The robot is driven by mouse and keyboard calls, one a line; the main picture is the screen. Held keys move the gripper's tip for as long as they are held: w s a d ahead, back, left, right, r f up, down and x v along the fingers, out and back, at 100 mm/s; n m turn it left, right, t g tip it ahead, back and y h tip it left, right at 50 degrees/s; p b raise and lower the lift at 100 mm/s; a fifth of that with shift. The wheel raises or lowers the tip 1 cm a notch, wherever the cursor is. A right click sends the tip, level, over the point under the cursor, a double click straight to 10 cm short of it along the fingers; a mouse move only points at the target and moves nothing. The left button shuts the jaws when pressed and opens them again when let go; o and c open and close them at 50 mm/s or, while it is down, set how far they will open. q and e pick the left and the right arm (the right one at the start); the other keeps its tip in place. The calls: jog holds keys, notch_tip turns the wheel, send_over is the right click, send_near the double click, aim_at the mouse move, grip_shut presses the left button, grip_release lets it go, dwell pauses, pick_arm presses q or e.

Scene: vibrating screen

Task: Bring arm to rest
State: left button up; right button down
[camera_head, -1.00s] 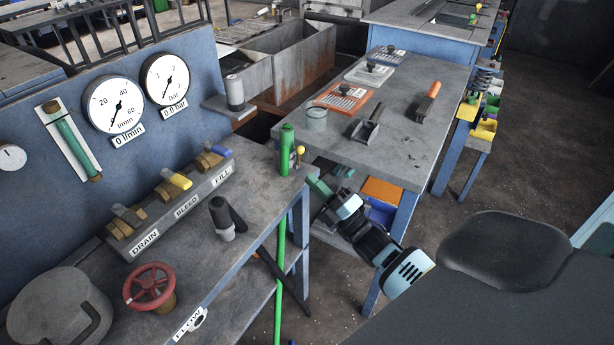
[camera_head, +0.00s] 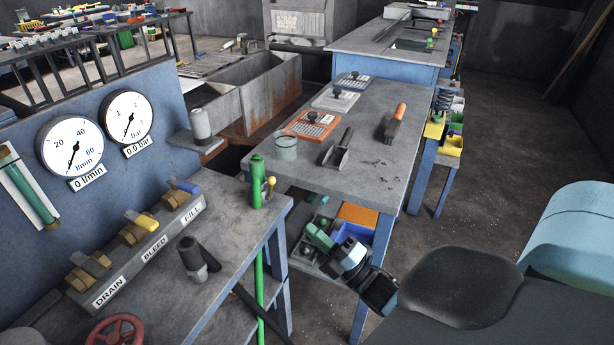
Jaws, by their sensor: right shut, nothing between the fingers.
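My right gripper (camera_head: 318,236) has green fingers and hangs low in the middle of the head view, beside the near end of the grey worktable (camera_head: 375,175). It appears in front of the table's lower shelf, next to an orange and a blue bin. Its jaws are shut with nothing held, and its light-blue and black wrist runs down to the right. A dark rounded part and a light-blue part of my own body fill the lower right. My left gripper is not in view.
The front bench (camera_head: 200,260) carries the valve block (camera_head: 135,245), a red handwheel (camera_head: 116,331) and a green post (camera_head: 257,182). The worktable holds a scoop (camera_head: 338,150), an orange-handled tool (camera_head: 396,122) and a grey cup (camera_head: 286,147). Floor to the right is clear.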

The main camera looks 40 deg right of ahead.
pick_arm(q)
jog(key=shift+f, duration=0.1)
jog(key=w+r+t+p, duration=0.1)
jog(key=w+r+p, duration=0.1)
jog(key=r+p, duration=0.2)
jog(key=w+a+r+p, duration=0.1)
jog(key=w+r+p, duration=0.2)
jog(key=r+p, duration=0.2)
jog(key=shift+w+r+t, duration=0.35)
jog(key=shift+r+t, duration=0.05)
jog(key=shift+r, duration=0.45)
pick_arm(e)
jog(key=s+a+f+m+g+h, duration=0.1)
jog(key=s+a+f+m+g, duration=0.3)
jog(key=s, duration=0.5)
jog(key=s+a+f+m+g+h, duration=0.1)
jog(key=s+a+f+m+g, duration=0.3)
jog(key=s, duration=0.6)
jog(key=s+a+f+m+g, duration=0.4)
jog(key=s+a+m, duration=0.3)
jog(key=s+m, duration=0.2)
jog(key=shift+s+a+m+g+h, duration=0.2)
jog(key=shift+s+m+g+h, duration=0.15)
jog(key=shift+s+g, duration=0.45)
